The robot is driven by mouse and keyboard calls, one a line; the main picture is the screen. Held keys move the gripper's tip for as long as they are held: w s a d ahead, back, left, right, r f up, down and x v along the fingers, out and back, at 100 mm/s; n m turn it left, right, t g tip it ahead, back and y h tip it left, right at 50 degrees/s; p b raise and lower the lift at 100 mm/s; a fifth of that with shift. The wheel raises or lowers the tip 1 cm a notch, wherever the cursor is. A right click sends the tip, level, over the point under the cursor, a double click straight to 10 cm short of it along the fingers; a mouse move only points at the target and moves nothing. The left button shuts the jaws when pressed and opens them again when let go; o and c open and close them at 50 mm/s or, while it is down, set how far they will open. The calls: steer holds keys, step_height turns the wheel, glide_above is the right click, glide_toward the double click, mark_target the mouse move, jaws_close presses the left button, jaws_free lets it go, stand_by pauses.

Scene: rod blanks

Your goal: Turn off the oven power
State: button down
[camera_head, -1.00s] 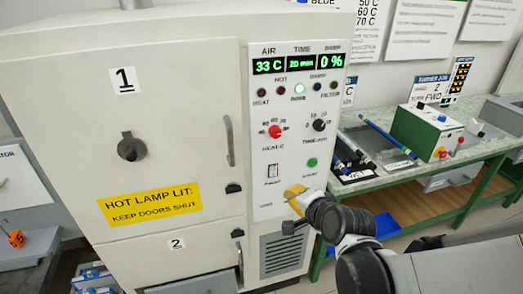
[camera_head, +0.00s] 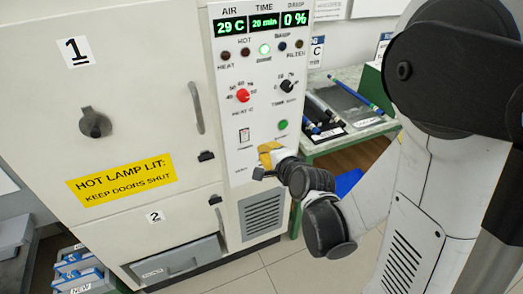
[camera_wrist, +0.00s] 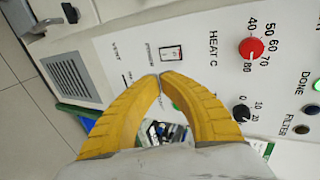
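The oven (camera_head: 150,115) is a pale cabinet with a control panel on its right side. The panel display (camera_head: 263,22) is lit and reads 29 C, 20 min, 0 %. The green DONE lamp (camera_head: 264,49) glows. My gripper (camera_head: 262,160) is just below the switch. In the wrist view its yellow fingertips (camera_wrist: 159,76) meet, empty, apart from the switch in the picture.
A red heat knob (camera_head: 242,95), a black timer knob (camera_head: 286,86) and a green button (camera_head: 282,124) are near the switch. Door handles (camera_head: 196,106) stick out at the left. A green bench (camera_head: 345,138) with rods stands at the right.

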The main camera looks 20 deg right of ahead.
mark_target(247, 135)
steer(key=b+x, duration=0.1)
steer(key=x, duration=0.5)
steer(key=r+b+x, duration=0.1)
steer(key=x, duration=0.3)
steer(key=shift+w+b, duration=0.25)
steer(key=shift+b, duration=0.1)
steer(key=shift+w+a+r, duration=0.15)
steer(key=shift+w+r, duration=0.1)
steer(key=shift+w, duration=0.5)
steer(key=shift+w+r+g+p, duration=0.35)
steer(key=shift+g+p, duration=0.05)
steer(key=shift+p, duration=0.3)
steer(key=shift+f, duration=0.2)
